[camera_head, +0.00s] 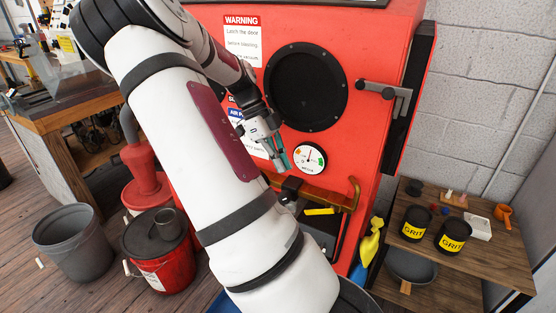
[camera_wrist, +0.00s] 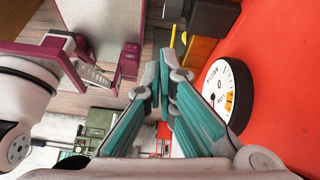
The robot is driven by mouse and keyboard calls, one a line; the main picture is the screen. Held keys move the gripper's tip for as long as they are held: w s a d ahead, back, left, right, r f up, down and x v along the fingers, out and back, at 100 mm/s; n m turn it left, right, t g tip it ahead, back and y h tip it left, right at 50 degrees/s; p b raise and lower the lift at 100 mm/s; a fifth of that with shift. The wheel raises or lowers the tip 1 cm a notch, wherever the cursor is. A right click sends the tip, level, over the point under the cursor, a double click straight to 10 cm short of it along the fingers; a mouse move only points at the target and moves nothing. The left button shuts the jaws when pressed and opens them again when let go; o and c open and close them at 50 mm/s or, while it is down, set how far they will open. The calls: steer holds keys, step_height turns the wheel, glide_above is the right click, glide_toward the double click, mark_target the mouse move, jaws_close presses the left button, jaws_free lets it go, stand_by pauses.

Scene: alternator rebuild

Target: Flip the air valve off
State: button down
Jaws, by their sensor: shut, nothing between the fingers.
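My gripper (camera_head: 281,166) is shut and empty, close to the front of the red cabinet (camera_head: 385,130), just left of the round white dial gauge (camera_head: 310,159). In the wrist view its teal fingers (camera_wrist: 163,68) are together, with the gauge (camera_wrist: 228,92) to their right on the red face. A blue label starting with "AIR" (camera_head: 235,114) shows partly behind my arm. I cannot clearly make out the air valve. A small yellow bar (camera_head: 320,211) shows below the gauge, and something yellow (camera_wrist: 173,37) shows beyond the fingertips in the wrist view.
A round black port (camera_head: 306,86) and a door latch (camera_head: 385,91) are on the cabinet. A brass-coloured rail (camera_head: 335,197) runs below the gauge. A wooden shelf (camera_head: 470,265) with grit cans stands right. Buckets (camera_head: 75,243) and a workbench are left.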

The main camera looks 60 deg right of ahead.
steer(key=a+r+n+t+y, duration=0.15)
steer(key=a+r+n, duration=0.25)
steer(key=a+n, duration=0.5)
steer(key=a+r+n+t+y, duration=0.1)
steer(key=a+r+n+t, duration=0.25)
steer(key=a+n, duration=0.55)
steer(key=s+a+r+n+t+h, duration=0.2)
steer(key=s+a+r+n+t, duration=0.1)
steer(key=s+a+n, duration=1)
steer(key=a+n, duration=0.2)
steer(key=a, duration=0.1)
steer(key=shift+r+n, duration=0.25)
steer(key=shift+n, duration=0.15)
steer(key=shift+d, duration=0.1)
